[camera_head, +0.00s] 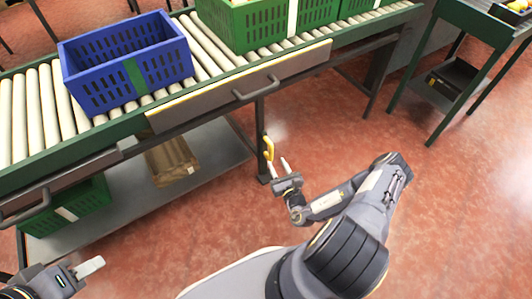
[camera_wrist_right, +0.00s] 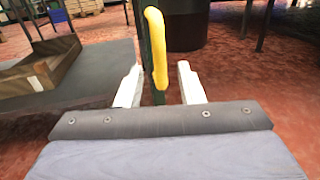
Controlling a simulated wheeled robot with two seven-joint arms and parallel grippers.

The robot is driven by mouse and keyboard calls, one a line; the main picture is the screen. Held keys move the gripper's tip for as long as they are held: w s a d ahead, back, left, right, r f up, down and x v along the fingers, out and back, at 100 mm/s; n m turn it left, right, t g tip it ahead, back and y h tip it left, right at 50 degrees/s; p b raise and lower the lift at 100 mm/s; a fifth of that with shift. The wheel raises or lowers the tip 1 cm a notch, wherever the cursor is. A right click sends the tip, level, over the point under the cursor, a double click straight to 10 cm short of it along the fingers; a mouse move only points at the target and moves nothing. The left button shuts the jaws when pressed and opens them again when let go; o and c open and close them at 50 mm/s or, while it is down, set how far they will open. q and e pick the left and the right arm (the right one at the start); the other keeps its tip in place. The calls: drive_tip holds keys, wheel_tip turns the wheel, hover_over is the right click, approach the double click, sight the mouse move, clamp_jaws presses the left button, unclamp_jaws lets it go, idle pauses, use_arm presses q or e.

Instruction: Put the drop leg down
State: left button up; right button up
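A yellow handle (camera_head: 268,147) is on the dark green leg (camera_head: 260,117) under the front edge of the roller conveyor. It also shows upright in the right wrist view (camera_wrist_right: 158,48), with the dark leg behind it. My right gripper (camera_head: 277,164) is open, its two white fingers apart. In the right wrist view the handle's lower end shows between the fingertips (camera_wrist_right: 158,80); neither finger visibly grips it. My left gripper (camera_head: 92,266) is at the bottom left, away from the leg; its finger gap is not clear.
A blue crate (camera_head: 94,82) and a green crate (camera_head: 238,22) stand on the conveyor rollers (camera_head: 47,115). A green-framed table (camera_head: 478,22) stands at the right. The red floor (camera_head: 430,200) between is clear.

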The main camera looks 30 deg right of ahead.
sight(272, 154)
drive_tip(key=w, duration=0.1)
drive_tip(key=w+b, duration=0.1)
drive_tip(key=w, duration=0.3)
drive_tip(key=shift+w+d+b, duration=0.2)
drive_tip(key=shift+d+b, duration=0.1)
drive_tip(key=shift+b, duration=0.1)
drive_tip(key=shift+w+d+r, duration=0.1)
drive_tip(key=shift+w, duration=0.5)
clamp_jaws()
